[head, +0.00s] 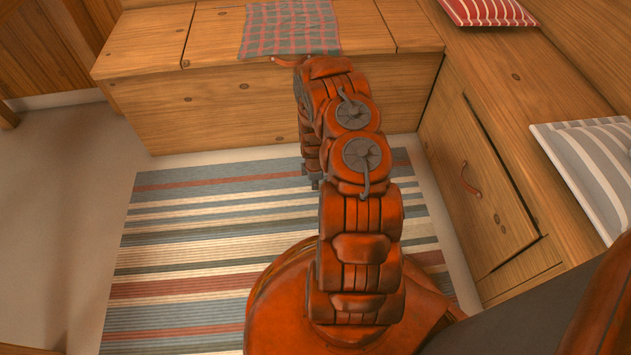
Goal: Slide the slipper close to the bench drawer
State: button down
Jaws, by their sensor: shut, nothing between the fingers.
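No slipper shows in the head view; my arm hides part of the rug and of the back bench. On the right, a wooden bench has a front panel (500,207) with a small reddish leather pull (470,183); it looks like the bench drawer and sits flush or nearly so. My gripper (312,182) points down over the far part of the rug, close in front of the back bench. Only its dark lower parts show beside my arm. It is shut and holds nothing. It is well to the left of the panel and apart from it.
The back bench (200,108) carries a checked cloth (288,30). A red striped cushion (487,11) and a grey striped cushion (597,165) lie on the right bench. The striped rug (190,235) covers the floor. Bare floor (60,200) is clear at left.

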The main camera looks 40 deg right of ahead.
aim_at(315, 193)
notch_tip(315, 193, down, 4)
jog(key=shift+r+b, duration=0.25)
jog(key=shift+b, duration=0.55)
jog(key=shift+s+d+b, duration=0.4)
jog(key=shift+s+d, duration=0.3)
jog(key=shift+d, duration=0.15)
jog(key=shift+s+d+r+b, duration=0.25)
jog(key=shift+s+d+b, duration=0.1)
jog(key=shift+s+d, duration=0.3)
jog(key=shift+w, duration=0.1)
jog(key=shift+d, duration=0.1)
